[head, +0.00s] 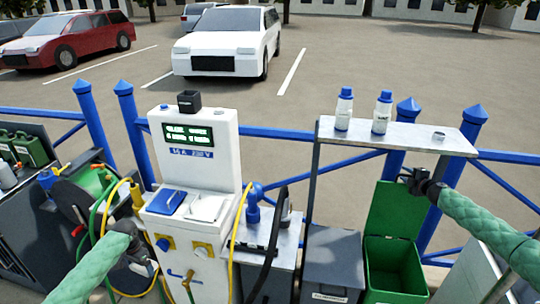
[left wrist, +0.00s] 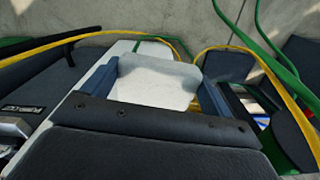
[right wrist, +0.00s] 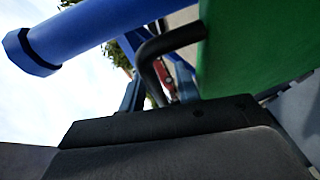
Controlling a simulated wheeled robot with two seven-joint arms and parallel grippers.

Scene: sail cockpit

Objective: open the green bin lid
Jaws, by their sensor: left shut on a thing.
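The green bin (head: 393,268) stands at the right, and its open inside shows. Its green lid (head: 396,211) is tilted up at the back, and shows at the right of the right wrist view (right wrist: 255,50). My right gripper (head: 413,180) is at the lid's upper right edge. A bent black bar (right wrist: 165,45) by the lid shows in the right wrist view; whether the jaws hold it is hidden. My left gripper (head: 140,262) is low, beside the white pedestal (head: 200,160). In the left wrist view its jaws (left wrist: 160,75) are around a white piece (left wrist: 155,85).
A grey bin (head: 333,262) stands left of the green one. A shelf (head: 395,134) with two white bottles (head: 344,110) is above them. A blue railing (head: 270,133) runs behind. Green and yellow hoses (head: 107,215) hang near my left arm.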

